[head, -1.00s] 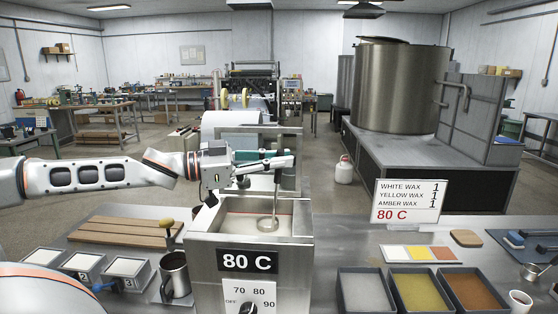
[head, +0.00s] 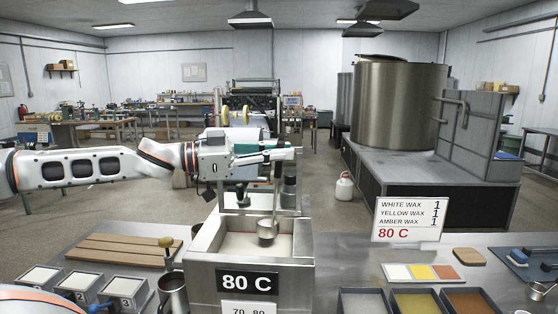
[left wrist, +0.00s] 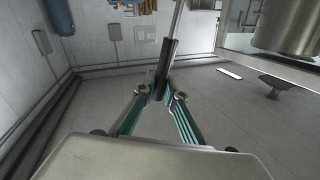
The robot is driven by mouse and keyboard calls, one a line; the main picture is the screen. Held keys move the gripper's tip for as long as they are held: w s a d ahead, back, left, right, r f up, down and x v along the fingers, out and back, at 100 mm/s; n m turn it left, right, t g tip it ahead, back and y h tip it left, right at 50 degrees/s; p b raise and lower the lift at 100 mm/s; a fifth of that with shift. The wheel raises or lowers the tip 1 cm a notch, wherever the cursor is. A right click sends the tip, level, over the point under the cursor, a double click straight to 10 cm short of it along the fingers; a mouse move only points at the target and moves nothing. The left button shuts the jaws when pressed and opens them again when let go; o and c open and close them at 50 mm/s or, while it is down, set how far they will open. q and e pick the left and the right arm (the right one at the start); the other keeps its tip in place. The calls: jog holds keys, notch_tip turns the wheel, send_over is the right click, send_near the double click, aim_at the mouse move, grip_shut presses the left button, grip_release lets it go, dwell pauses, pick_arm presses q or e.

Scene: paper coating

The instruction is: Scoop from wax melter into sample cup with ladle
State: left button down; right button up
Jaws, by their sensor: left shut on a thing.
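The wax melter (head: 250,262) is a steel box with an 80 C label at the front centre, holding pale wax (head: 240,243). My left gripper (head: 284,153) is above its back right part, shut on the handle of the ladle (head: 267,230). In the left wrist view the dark ladle grip (left wrist: 163,75) is between the fingertips (left wrist: 160,94). A white cup (head: 521,312), perhaps the sample cup, is mostly cut off at the bottom right. My right gripper is out of view.
A metal mug (head: 173,291) stands left of the melter, by numbered trays (head: 80,283) and a slatted wooden board (head: 125,250). On the right are wax bins (head: 418,301), colour swatches (head: 421,273) and an upright sign (head: 409,219). The bench between melter and swatches is clear.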

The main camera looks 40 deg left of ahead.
pick_arm(q)
jog(key=shift+r, duration=2.5)
jog(key=shift+f, duration=0.1)
dwell(0.7)
